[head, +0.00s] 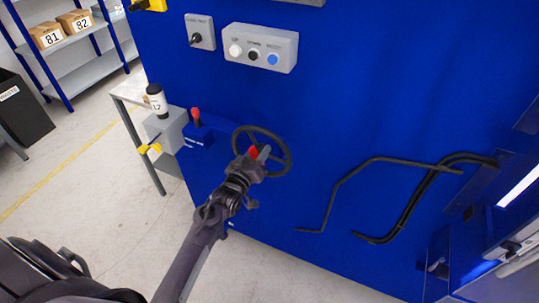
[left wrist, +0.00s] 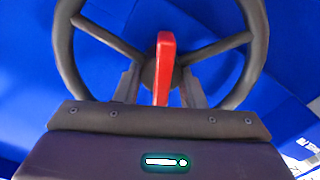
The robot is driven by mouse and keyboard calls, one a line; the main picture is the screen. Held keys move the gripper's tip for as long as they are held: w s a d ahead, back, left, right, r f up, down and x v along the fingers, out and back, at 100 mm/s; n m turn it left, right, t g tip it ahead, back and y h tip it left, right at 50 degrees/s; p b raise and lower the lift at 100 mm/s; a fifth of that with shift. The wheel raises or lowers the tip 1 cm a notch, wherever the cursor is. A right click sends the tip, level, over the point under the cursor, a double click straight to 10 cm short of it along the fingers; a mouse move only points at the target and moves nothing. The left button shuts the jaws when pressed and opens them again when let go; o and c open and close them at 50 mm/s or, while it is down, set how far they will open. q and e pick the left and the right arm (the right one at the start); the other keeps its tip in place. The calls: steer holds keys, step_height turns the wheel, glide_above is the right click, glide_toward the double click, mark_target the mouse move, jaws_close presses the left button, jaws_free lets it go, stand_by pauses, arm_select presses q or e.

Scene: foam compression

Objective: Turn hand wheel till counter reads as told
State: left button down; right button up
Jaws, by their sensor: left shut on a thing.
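The dark hand wheel (head: 284,165) is mounted on the front of the blue machine, and it fills the upper part of the left wrist view (left wrist: 66,45). A red handle (head: 253,152) shows at the wheel; in the left wrist view it stands upright (left wrist: 165,60) in front of the hub. My left gripper (head: 259,157) reaches the wheel from below and is shut on the red handle, with one finger on each side of it. I cannot make out a counter reading in either view. My right gripper is not in view.
A red-knobbed lever (head: 196,117) and a grey box (head: 166,130) with a black-and-white cylinder (head: 156,100) are left of the wheel. A button panel (head: 261,48) is above. Black bent pipes (head: 345,180) are at right. A shelf with boxes (head: 47,36) stands far left.

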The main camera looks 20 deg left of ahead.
arm_select(q)
steer(key=shift+n, duration=0.5)
steer(key=n+p, duration=0.1)
steer(key=n, duration=0.1)
steer(key=shift+a+n, duration=0.15)
steer(key=shift+n, duration=0.65)
steer(key=n, duration=0.2)
steer(key=n+p, duration=0.1)
steer(key=n, duration=0.2)
steer(key=shift+a+f, duration=0.1)
steer(key=shift+f, duration=0.1)
steer(key=shift+f+n+p, duration=0.15)
steer(key=shift+n+p, duration=0.35)
steer(key=shift+n, duration=0.7)
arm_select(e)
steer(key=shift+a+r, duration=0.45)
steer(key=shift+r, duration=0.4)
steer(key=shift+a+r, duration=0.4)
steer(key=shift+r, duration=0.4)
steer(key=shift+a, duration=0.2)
arm_select(q)
steer(key=c, duration=0.9)
jaws_free()
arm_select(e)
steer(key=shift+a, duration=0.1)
